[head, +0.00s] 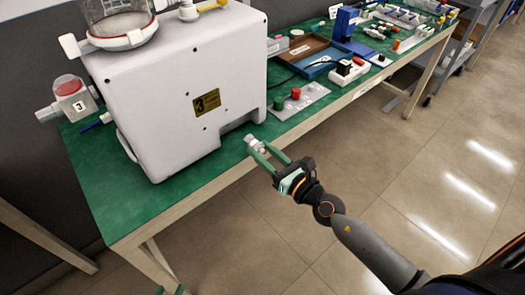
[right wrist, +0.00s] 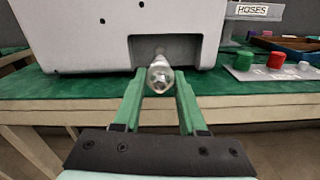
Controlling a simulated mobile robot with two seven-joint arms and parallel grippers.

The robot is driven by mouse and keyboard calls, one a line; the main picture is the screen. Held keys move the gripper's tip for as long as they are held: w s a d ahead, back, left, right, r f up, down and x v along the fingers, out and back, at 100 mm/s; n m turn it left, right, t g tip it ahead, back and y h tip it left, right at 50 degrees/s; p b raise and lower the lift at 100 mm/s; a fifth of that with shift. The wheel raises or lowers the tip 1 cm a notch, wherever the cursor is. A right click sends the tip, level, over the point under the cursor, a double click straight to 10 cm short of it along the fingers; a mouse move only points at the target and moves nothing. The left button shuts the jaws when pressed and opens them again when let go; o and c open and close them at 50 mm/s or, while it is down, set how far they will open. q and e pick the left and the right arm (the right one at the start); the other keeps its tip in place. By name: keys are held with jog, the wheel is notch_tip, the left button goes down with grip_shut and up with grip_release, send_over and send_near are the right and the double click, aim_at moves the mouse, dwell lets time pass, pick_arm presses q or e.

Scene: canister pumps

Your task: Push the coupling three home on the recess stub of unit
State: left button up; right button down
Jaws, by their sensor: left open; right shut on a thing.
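The white unit (head: 175,95), marked 3, stands on the green bench. A dark rectangular recess (right wrist: 190,47) opens low in its near face, also in the right wrist view. The coupling (right wrist: 160,78), a pale metallic fitting, is between the green fingertips of my right gripper (right wrist: 160,84). It also shows in the head view (head: 252,140), in front of the unit's lower right corner. The gripper (head: 262,150) is shut on it. A grey piece (right wrist: 160,53) shows behind it in the recess; whether they touch I cannot tell.
A grey plate (head: 305,100) with red and green knobs lies right of the unit. A brown and blue tray (head: 312,55) and a white power strip (head: 350,72) lie farther back. The bench's front edge (head: 195,200) runs below the coupling.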

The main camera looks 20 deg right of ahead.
aim_at(250, 141)
jog(key=shift+s, duration=0.1)
jog(key=shift+p+x, duration=0.3)
jog(key=shift+x, duration=2.35)
pick_arm(q)
jog(key=shift+s+a+f, duration=0.1)
jog(key=shift+s+a, duration=0.05)
jog(key=shift+s, duration=0.05)
pick_arm(e)
jog(key=shift+w+a, duration=0.2)
jog(key=shift+w, duration=0.35)
pick_arm(q)
jog(key=shift+w+r, duration=0.1)
jog(key=shift+r, duration=0.1)
pick_arm(e)
jog(key=shift+m, duration=0.3)
pick_arm(q)
jog(key=shift+f, duration=0.1)
pick_arm(e)
jog(key=shift+x, duration=0.95)
jog(key=shift+c, duration=2)
grip_release()
